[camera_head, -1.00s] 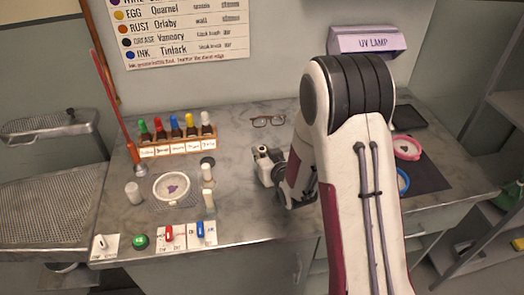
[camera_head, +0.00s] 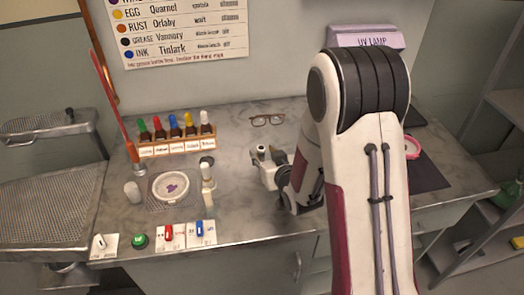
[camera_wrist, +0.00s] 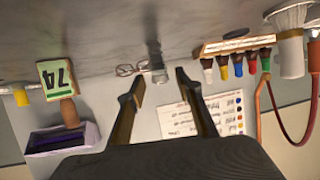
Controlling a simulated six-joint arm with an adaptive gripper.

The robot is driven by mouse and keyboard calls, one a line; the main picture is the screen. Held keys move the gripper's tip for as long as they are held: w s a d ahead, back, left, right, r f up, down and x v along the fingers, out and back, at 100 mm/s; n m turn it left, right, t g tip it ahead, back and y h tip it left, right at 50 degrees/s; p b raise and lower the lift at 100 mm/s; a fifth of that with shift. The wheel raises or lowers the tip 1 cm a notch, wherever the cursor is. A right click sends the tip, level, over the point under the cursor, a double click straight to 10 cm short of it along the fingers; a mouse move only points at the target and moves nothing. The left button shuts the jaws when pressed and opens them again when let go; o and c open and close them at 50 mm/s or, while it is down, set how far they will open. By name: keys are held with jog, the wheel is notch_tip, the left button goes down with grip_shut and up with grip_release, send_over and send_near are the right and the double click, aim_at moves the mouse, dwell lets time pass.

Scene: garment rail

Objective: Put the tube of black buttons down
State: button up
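My gripper (camera_wrist: 160,84) is open in the wrist view, its two dark fingers apart with a gap on either side of a small greyish tube (camera_wrist: 156,58). The tube appears upright on the grey worktop; the wrist picture is upside down. I cannot make out the buttons inside it. In the head view my gripper (camera_head: 264,164) is low over the middle of the worktop, left of my forearm. A small pale-topped piece (camera_head: 261,151) shows at its end, probably the tube's cap.
Glasses (camera_head: 267,120) lie behind the gripper. A rack of coloured-cap bottles (camera_head: 176,146), a white dish (camera_head: 171,187) and pale cylinders (camera_head: 133,192) stand left. Cards with red and blue items (camera_head: 172,236) lie in front. My arm hides part of the dark mat (camera_head: 430,172) at right.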

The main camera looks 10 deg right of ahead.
jog(key=shift+v, duration=2.2)
jog(key=s+d+r+m+g+h, duration=0.1)
jog(key=s+d+r+g+h, duration=0.2)
jog(key=s+r, duration=0.9)
jog(key=s+r+g, duration=0.2)
jog(key=s, duration=0.8)
jog(key=s+r+g+y, duration=0.1)
jog(key=s+r+g, duration=0.1)
jog(key=s, duration=0.9)
jog(key=shift+s+r+m+g, duration=0.15)
jog(key=shift+r+m+g, duration=0.15)
jog(key=shift+m, duration=0.1)
